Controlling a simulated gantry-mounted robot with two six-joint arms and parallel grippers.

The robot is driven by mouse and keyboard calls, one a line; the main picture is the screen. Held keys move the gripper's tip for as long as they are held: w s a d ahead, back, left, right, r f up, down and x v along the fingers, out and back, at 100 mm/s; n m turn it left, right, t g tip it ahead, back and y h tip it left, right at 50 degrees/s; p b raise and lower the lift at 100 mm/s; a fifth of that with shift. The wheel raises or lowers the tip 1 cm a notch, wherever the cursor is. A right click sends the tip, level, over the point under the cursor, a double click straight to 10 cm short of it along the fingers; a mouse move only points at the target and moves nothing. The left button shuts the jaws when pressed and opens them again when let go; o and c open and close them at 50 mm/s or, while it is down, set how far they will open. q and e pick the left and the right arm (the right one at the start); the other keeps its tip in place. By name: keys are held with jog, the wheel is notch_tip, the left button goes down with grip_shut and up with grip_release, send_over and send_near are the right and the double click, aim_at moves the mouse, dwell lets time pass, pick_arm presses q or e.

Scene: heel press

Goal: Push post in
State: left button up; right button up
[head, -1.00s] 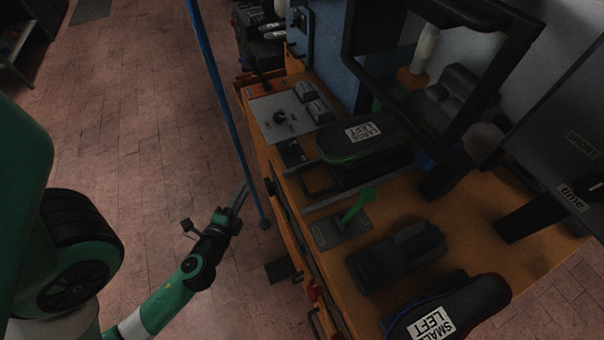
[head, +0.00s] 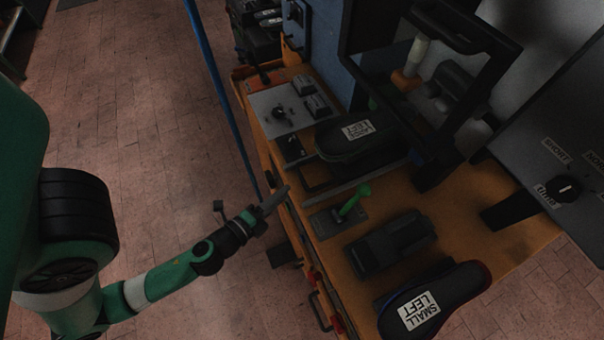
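I cannot tell for sure which part is the post. An upright pale cylinder with an orange base (head: 409,68) stands behind the black frame of the press at the upper right. A green lever (head: 354,200) rises from a grey plate on the orange bench (head: 455,212). A black block (head: 392,243) sits on the bench in front of it. My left gripper (head: 275,201) is at the bench's left edge, left of the lever and apart from it. Its grey fingers overlap in this view, so their opening is unclear. My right gripper is out of view.
A black form marked LARGE LEFT (head: 362,137) and one marked SMALL LEFT (head: 432,302) lie on the bench. A grey control box with a dial (head: 563,189) is at the right. A blue pole (head: 222,98) stands left of the bench. Tiled floor is clear at left.

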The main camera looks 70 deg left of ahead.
aim_at(302, 177)
pick_arm(q)
jog(key=p+x, duration=0.2)
jog(key=x, duration=0.5)
jog(key=shift+w+a+r+p, duration=0.1)
jog(key=shift+w+a+p, duration=0.05)
jog(key=shift+w+p, duration=0.15)
jog(key=shift+w+a+f, duration=0.25)
jog(key=shift+w, duration=0.2)
jog(key=shift+c, duration=0.3)
grip_shut()
